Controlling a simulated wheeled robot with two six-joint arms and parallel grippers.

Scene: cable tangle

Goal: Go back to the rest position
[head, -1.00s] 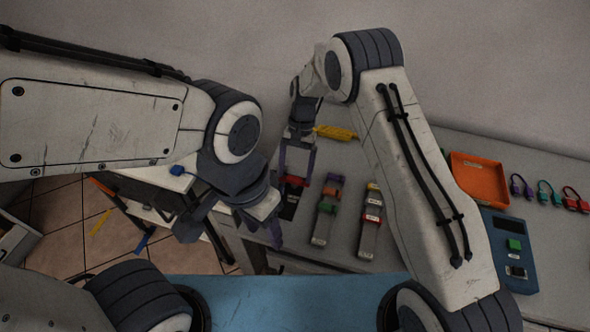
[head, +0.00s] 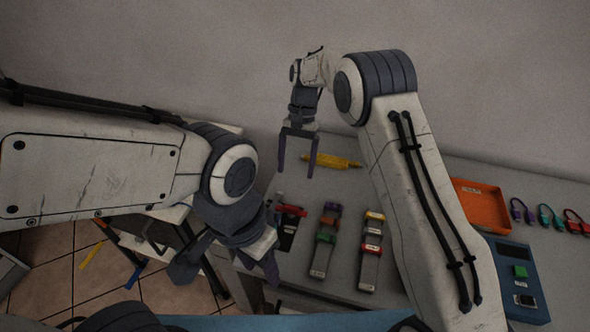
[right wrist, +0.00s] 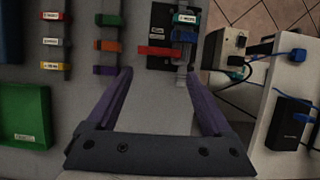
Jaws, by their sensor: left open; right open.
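My left gripper (head: 230,268) is open and empty, over the left edge of the table (head: 340,292), with tiled floor beneath it. My right gripper (head: 296,172) is open and empty, above the table's back left part, pointing down. In the right wrist view its purple fingers (right wrist: 158,76) are apart with only bare grey surface between them. A dark rack (head: 288,230) with a red connector (head: 291,210) lies in front of the right gripper, apart from it. The red connector also shows in the right wrist view (right wrist: 155,50).
Two grey racks (head: 320,262) (head: 368,268) hold coloured connectors. A yellow piece (head: 335,162) lies behind them. An orange tray (head: 480,208), a blue device (head: 520,285) and several cable loops (head: 548,216) are on the right. A wall stands behind the table. My right arm hides part of the table.

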